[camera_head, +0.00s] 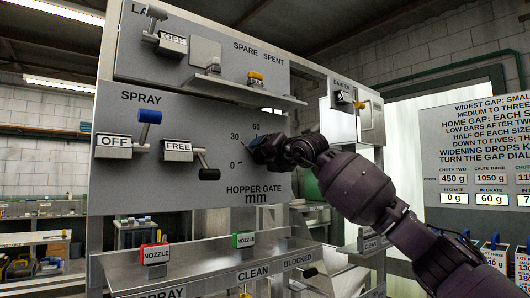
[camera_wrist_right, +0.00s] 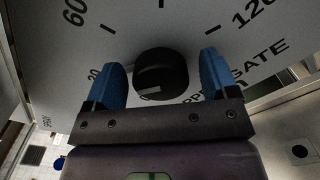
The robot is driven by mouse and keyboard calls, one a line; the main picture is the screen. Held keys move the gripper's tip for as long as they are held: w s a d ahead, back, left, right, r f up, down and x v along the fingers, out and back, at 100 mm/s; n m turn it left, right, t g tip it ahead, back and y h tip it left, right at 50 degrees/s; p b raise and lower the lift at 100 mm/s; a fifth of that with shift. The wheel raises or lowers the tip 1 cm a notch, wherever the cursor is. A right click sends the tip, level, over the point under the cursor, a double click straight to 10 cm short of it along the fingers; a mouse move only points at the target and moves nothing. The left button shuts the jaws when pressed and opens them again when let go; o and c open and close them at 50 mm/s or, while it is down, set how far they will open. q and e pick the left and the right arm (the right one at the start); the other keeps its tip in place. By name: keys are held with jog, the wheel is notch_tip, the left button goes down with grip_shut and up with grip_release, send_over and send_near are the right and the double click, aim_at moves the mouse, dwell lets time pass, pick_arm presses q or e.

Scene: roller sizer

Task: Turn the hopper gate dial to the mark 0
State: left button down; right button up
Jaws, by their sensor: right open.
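The hopper gate dial (camera_wrist_right: 162,75) is a round black knob on the grey panel, with a short white line on its lower left side. Around it in the right wrist view are the numbers 60 and 120 and a partly covered number at left. My right gripper (camera_wrist_right: 162,66) is open, its blue fingers on either side of the dial, with visible gaps. In the head view my right gripper (camera_head: 268,148) covers most of the dial. The mark 0 (camera_head: 234,165) shows left of it, below 30 and 60. The mark that the white line meets is hidden. My left gripper is not in view.
The panel carries a SPRAY switch (camera_head: 148,120) with a blue handle, at OFF, and a black-handled lever (camera_head: 207,172) labelled FREE, left of the dial. A shelf (camera_head: 225,92) juts out above the dial. Red and green NOZZLE blocks (camera_head: 154,254) stand below. A sign hangs at right.

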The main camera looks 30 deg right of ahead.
jog(key=shift+w, duration=0.25)
jog(key=c, duration=0.9)
